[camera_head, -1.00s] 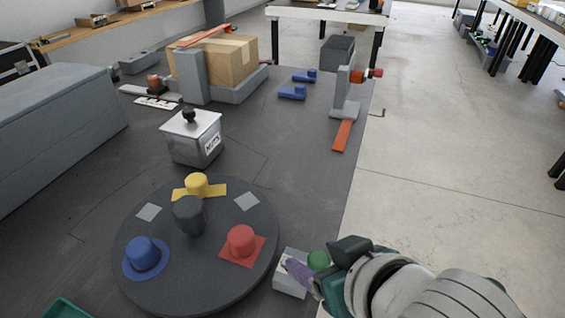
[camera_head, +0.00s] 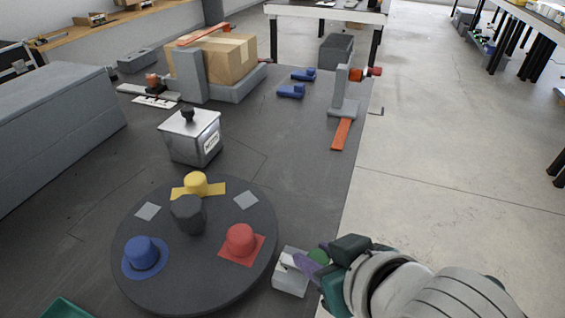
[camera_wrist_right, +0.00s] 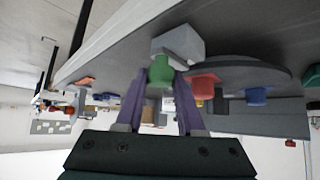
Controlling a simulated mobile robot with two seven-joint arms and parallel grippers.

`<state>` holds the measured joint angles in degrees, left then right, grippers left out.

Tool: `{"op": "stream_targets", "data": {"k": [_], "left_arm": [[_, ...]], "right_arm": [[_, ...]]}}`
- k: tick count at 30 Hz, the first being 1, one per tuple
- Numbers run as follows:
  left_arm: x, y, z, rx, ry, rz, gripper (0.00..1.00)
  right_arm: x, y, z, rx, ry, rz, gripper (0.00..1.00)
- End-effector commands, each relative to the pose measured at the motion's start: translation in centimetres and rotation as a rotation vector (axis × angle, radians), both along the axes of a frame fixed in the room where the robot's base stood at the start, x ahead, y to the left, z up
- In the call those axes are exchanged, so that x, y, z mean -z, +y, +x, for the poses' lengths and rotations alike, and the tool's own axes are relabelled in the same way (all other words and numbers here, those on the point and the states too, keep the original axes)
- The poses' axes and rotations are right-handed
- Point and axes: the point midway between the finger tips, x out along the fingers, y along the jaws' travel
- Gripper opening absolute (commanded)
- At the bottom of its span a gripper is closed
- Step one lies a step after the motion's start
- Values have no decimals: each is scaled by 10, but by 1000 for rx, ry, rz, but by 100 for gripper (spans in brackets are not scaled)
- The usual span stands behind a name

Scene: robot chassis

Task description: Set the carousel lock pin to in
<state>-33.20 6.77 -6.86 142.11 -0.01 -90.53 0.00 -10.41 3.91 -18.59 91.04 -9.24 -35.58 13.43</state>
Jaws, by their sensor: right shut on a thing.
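The carousel (camera_head: 215,275) is a dark round disc with a grey hub (camera_head: 188,214), in the lower left of the head view. At its right edge sits a light grey block (camera_head: 290,284) with the lock pin's green knob (camera_head: 318,257) beside it. In the right wrist view the green knob (camera_wrist_right: 160,72) stands against the grey block (camera_wrist_right: 181,43). My right gripper (camera_head: 308,262) has its purple fingers on either side of the knob and is shut on it; the fingers also show in the wrist view (camera_wrist_right: 160,88). The pin's shaft is hidden.
Red (camera_head: 241,239), blue (camera_head: 140,251) and yellow (camera_head: 196,182) knobs stand on the carousel, the red one nearest my right gripper. A metal box (camera_head: 183,143) with a black knob stands behind the disc. The grey table's right edge runs close by.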

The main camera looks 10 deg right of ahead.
Motion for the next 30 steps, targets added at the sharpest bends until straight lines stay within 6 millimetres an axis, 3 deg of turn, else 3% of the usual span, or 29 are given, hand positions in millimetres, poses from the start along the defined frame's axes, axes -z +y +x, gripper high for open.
{"op": "stream_targets", "data": {"k": [20, 30], "left_arm": [[0, -1, 0, -1, 0, -1, 72], [4, 2, 0, 4, 0, 7, 72]], "right_arm": [[0, 1, 1, 0, 0, 1, 0], [1, 29, 19, 1, 2, 1, 0]]}}
